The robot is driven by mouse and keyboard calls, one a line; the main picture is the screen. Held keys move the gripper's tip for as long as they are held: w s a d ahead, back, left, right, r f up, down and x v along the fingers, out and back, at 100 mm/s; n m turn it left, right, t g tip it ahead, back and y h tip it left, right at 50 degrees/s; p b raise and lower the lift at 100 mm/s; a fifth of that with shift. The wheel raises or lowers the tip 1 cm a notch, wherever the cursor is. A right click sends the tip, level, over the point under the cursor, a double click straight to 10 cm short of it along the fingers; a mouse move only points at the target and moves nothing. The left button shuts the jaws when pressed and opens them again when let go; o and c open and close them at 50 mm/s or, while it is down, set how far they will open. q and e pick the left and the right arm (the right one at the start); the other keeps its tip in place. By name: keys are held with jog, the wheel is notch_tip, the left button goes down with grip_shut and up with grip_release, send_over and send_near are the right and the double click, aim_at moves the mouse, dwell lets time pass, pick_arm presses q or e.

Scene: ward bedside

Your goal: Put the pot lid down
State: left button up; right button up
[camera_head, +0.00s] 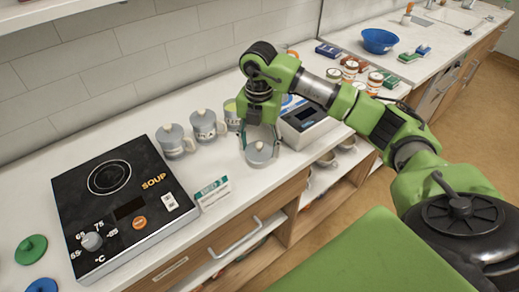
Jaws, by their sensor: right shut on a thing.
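My right gripper (260,139) reaches in from the right and points down at the counter's front part. It is shut on a round grey pot lid (260,155) with a small knob on top. The lid is at or just above the white counter; I cannot tell whether it touches. Two grey mug-like pots with knobbed lids, a left one (172,142) and a right one (204,127), stand behind and left of the gripper. Another pot (232,118) is partly hidden behind the gripper. My left gripper is not in view.
A black hot plate marked SOUP (120,222) fills the left counter. A small sign (212,190) stands by the front edge. A white device (307,125) is just right of the lid. Cans (350,70) and a blue bowl (380,40) lie farther right.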

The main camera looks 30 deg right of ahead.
aim_at(259, 153)
jog(key=shift+w+d+f, duration=0.1)
jog(key=shift+w+f, duration=0.1)
jog(key=shift+f, duration=0.05)
jog(key=f+p, duration=0.1)
jog(key=f, duration=0.2)
jog(key=shift+w+d+f+p, duration=0.15)
jog(key=shift+w+f+p, duration=0.1)
jog(key=shift+p, duration=0.15)
jog(key=shift+f, duration=0.1)
jog(key=shift+f, duration=0.2)
jog(key=o, duration=0.9)
jog(key=shift+o, duration=0.2)
